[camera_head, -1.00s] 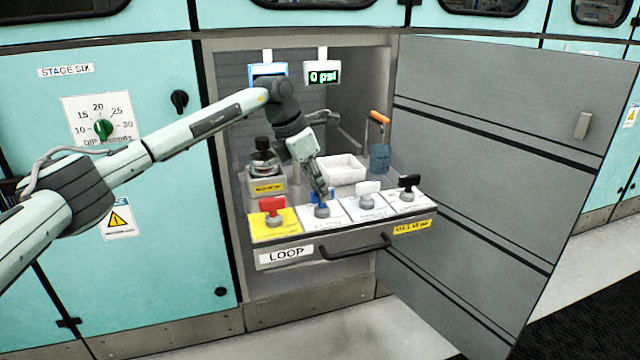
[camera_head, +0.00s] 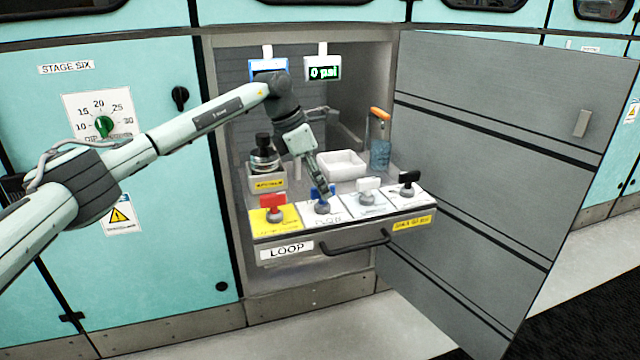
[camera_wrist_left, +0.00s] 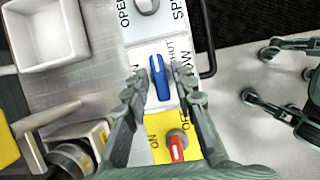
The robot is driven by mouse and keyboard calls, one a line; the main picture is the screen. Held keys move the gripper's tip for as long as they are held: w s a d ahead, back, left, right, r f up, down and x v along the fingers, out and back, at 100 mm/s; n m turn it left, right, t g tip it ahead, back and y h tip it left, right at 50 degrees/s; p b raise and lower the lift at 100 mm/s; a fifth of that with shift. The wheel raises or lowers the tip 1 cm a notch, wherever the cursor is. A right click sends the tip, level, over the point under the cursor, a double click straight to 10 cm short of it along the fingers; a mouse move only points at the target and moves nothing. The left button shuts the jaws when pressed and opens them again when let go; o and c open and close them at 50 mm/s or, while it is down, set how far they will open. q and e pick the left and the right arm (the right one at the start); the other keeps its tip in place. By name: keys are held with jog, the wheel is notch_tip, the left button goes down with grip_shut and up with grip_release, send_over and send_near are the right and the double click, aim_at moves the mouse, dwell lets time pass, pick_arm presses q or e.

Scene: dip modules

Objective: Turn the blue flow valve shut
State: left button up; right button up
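The blue flow valve (camera_head: 322,206) is on a white plate in the front row of the pulled-out LOOP drawer (camera_head: 410,232), second from the left. My left gripper (camera_head: 324,193) reaches down over it. In the left wrist view, the blue handle (camera_wrist_left: 160,78) lies lengthwise between the two fingers of my left gripper (camera_wrist_left: 163,82). The fingers are apart, one on each side, with visible gaps to the handle. The SHUT lettering is partly visible beside the handle's far end. My right gripper (camera_wrist_left: 260,74) shows at the right edge of the left wrist view, fingers apart and empty.
A red valve (camera_head: 273,207) on a yellow plate is just left of the blue one. White (camera_head: 369,190) and black (camera_head: 407,184) handles are to its right. A white tray (camera_head: 343,165) and a dark-capped container (camera_head: 263,155) stand behind. The open cabinet door (camera_head: 490,150) bounds the right side.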

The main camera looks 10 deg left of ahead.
pick_arm(q)
jog(key=shift+o, duration=0.2)
jog(key=v, duration=1.2)
jog(key=shift+d, duration=0.1)
